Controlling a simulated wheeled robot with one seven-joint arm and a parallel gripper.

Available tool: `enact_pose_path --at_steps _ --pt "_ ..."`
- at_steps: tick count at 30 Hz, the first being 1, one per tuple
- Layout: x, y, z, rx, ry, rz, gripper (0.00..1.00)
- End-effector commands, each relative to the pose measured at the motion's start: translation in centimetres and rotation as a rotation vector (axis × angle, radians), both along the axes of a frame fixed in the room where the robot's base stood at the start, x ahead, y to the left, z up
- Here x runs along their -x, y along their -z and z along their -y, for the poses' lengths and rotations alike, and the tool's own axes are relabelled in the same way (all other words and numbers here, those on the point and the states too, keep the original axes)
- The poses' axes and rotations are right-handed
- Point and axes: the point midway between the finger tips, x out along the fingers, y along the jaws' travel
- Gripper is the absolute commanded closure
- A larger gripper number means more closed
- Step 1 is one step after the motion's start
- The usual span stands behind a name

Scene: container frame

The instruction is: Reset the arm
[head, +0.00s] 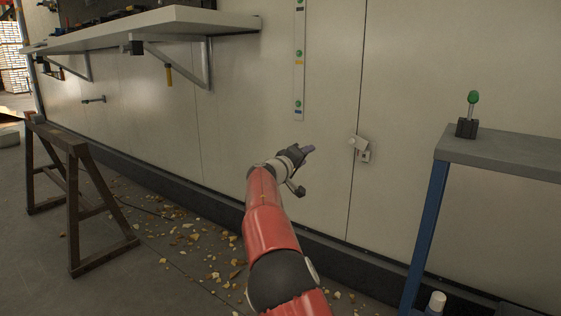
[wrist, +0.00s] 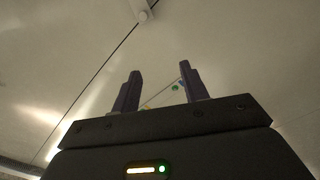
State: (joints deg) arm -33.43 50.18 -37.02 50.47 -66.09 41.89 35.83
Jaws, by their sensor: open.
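My red and black arm (head: 268,225) reaches forward from the bottom of the head view towards the pale wall. My gripper (head: 310,149) is at its end, small and seen from behind, in front of the wall panels and left of a small white fixture (head: 361,143). In the wrist view my gripper (wrist: 158,88) shows two dark purple fingers standing apart with nothing between them. The pale wall surface fills the view behind them. The same white fixture (wrist: 143,14) appears at the top of the wrist view.
A grey bench (head: 500,155) with blue legs stands at the right, with a green-topped item (head: 472,100) on it. A wall shelf (head: 150,30) hangs at upper left. A wooden trestle (head: 75,160) stands at left. Scattered chips (head: 215,275) lie on the floor.

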Motion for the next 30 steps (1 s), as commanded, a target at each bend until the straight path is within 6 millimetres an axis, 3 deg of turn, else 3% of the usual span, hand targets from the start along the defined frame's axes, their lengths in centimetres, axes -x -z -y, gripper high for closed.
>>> enact_pose_path --at_steps 11,17,23,27,30 --pt "3.1 -0.6 6.7 -0.15 0.089 -0.063 0.56" --pt "6.7 -0.5 11.3 -0.287 0.149 -0.125 0.56" --pt "13.3 0.2 16.0 -0.496 0.204 -0.216 0.56" --pt "20.7 1.3 17.9 -0.686 0.217 -0.305 0.56" --pt "26.3 2.2 17.7 -0.807 0.204 -0.366 0.56"
